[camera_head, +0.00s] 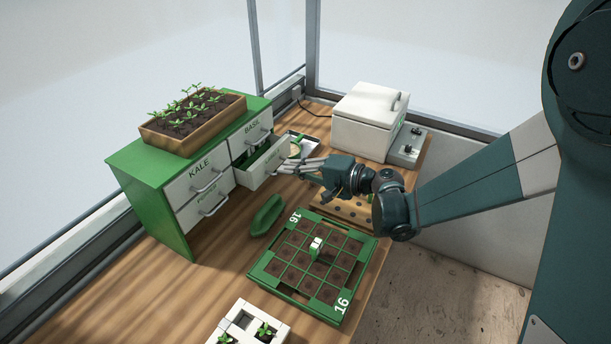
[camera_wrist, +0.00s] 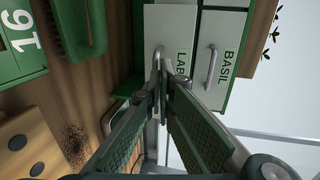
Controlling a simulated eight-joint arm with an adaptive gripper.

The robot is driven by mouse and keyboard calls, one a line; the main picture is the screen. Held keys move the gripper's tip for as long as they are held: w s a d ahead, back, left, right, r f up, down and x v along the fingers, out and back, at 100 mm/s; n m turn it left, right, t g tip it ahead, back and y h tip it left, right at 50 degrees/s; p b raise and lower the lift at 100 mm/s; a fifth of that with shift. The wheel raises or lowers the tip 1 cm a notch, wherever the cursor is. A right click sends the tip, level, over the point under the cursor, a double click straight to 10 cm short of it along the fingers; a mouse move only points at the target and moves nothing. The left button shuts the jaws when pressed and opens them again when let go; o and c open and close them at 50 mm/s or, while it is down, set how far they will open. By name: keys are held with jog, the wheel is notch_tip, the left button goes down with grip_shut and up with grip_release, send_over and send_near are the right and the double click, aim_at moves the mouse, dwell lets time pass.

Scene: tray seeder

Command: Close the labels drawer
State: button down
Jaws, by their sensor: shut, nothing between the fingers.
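The labels drawer (camera_head: 262,177) is the lower right drawer of the green cabinet (camera_head: 150,190). It stands pulled out, and its green inside shows behind the white front. In the wrist view the drawer front (camera_wrist: 176,25) carries a label partly hidden by my fingers, with "LAB" readable, and a grey handle. My gripper (camera_head: 286,165) is shut and empty, with its fingertips in front of the drawer front by the handle. The fingertips also show in the wrist view (camera_wrist: 164,72). I cannot tell whether they touch the drawer.
The basil drawer (camera_head: 252,132) above is shut, as are the kale drawer (camera_head: 197,180) and the one below it. A seedling box (camera_head: 193,139) stands on the cabinet.

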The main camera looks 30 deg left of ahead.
aim_at(272, 161)
jog(key=x, duration=0.3)
jog(key=r+x, duration=0.1)
jog(key=x, duration=0.2)
jog(key=shift+a+r, duration=0.15)
jog(key=shift+a, duration=0.2)
jog(key=shift+d, duration=0.1)
jog(key=p+v, duration=0.1)
jog(key=v, duration=1.3)
dwell(0.5)
